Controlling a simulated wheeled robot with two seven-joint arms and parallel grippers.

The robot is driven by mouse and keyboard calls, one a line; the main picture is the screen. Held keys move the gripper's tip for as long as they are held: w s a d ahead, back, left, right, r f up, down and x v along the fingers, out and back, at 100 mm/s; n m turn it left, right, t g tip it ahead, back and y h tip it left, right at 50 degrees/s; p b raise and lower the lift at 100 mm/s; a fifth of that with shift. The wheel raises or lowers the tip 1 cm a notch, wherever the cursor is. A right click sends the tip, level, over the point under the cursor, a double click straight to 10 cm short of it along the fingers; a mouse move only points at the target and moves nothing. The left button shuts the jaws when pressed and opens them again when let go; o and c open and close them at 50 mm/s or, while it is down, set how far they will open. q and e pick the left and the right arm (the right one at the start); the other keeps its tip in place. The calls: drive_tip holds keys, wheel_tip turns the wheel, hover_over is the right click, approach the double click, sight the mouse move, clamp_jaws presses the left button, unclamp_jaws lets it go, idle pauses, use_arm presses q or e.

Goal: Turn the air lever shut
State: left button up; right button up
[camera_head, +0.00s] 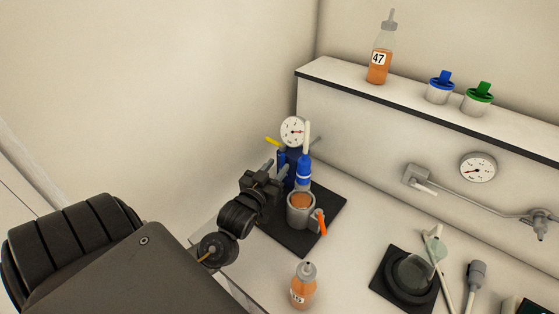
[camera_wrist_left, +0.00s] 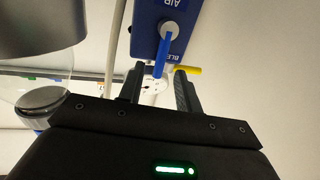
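The air lever (camera_wrist_left: 163,52) is a blue handle on a round grey pivot, on a blue block (camera_wrist_left: 146,28) marked AIR, in the left wrist view. My left gripper (camera_wrist_left: 159,74) is open, with a finger on either side of the lever's free end. I see gaps beside the lever; whether a finger touches it I cannot tell. In the head view my left gripper (camera_head: 274,174) is at the left of the blue block (camera_head: 289,160), which it partly hides. The blue lever is not clear there. My right gripper is not in view.
A yellow lever (camera_head: 272,142) and a gauge (camera_head: 292,131) are close by. A grey cup (camera_head: 299,212) with orange liquid and an orange handle (camera_head: 320,222) stands on the dark mat (camera_head: 327,206). A juice bottle (camera_head: 303,288) stands in front. A wall is behind.

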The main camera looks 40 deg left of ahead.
sight(283, 163)
use_arm(q)
drive_tip(key=shift+x, duration=1.15)
clamp_jaws()
